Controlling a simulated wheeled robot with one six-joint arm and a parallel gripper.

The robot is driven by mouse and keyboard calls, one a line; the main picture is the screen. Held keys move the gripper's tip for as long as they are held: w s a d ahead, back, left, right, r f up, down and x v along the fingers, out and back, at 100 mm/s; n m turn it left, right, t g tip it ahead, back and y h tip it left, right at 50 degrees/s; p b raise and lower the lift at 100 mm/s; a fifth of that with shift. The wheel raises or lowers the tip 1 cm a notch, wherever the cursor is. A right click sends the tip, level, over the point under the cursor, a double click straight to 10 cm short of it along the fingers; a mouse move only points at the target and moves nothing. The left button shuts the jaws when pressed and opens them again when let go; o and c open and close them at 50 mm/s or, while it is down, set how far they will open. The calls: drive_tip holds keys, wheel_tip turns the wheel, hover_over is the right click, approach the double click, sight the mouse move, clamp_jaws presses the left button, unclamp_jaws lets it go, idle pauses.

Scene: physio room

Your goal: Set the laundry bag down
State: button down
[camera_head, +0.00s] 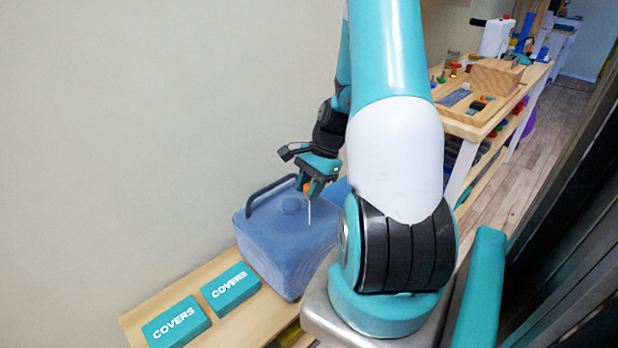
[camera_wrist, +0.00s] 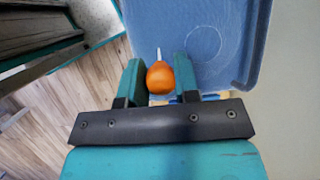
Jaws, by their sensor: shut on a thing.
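The blue laundry bag (camera_head: 283,246) rests on a low wooden bench against the wall, with a dark handle loop along its left and top. My gripper (camera_head: 310,189) is above the bag, pointing down, and is not on its handle. The jaws are shut on a small tool with a rounded orange handle (camera_wrist: 160,79) and a thin pale shaft. The shaft points down toward the bag's top; I cannot tell whether it touches. The wrist view shows the bag's blue top (camera_wrist: 205,30) beyond the fingers. My arm hides part of the bag's right side.
Two teal boxes marked COVERS (camera_head: 176,322) lie on the bench (camera_head: 143,318) left of the bag. A wooden table (camera_head: 463,128) with trays and small items stands at the back right. Open wooden floor (camera_head: 553,130) lies beyond it.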

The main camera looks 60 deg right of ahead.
drive_tip(key=shift+w, duration=0.1)
drive_tip(key=c, duration=0.8)
unclamp_jaws()
drive_tip(key=shift+f, duration=0.1)
drive_tip(key=shift+c, duration=0.2)
drive_tip(key=p+v, duration=0.2)
drive_tip(key=v, duration=1)
drive_tip(key=w+a+r+n, duration=0.2)
drive_tip(key=a+r+n, duration=0.15)
drive_tip(key=a, duration=0.45)
drive_tip(key=w+a+r+n+g, duration=0.1)
drive_tip(key=w+a+r+n, duration=0.1)
drive_tip(key=a+n, duration=0.4)
drive_tip(key=w+a+r+n, duration=0.2)
drive_tip(key=a+n, duration=0.2)
drive_tip(key=a, duration=0.5)
drive_tip(key=s+a+r+n, duration=0.2)
drive_tip(key=s+a+n, duration=0.4)
drive_tip(key=a+n, duration=0.1)
drive_tip(key=s+a+r+n+g, duration=0.1)
drive_tip(key=s+a+r+n, duration=0.1)
drive_tip(key=s+a+n, duration=0.4)
drive_tip(key=a+n, duration=0.1)
drive_tip(key=a, duration=0.3)
drive_tip(key=shift+a, duration=0.35)
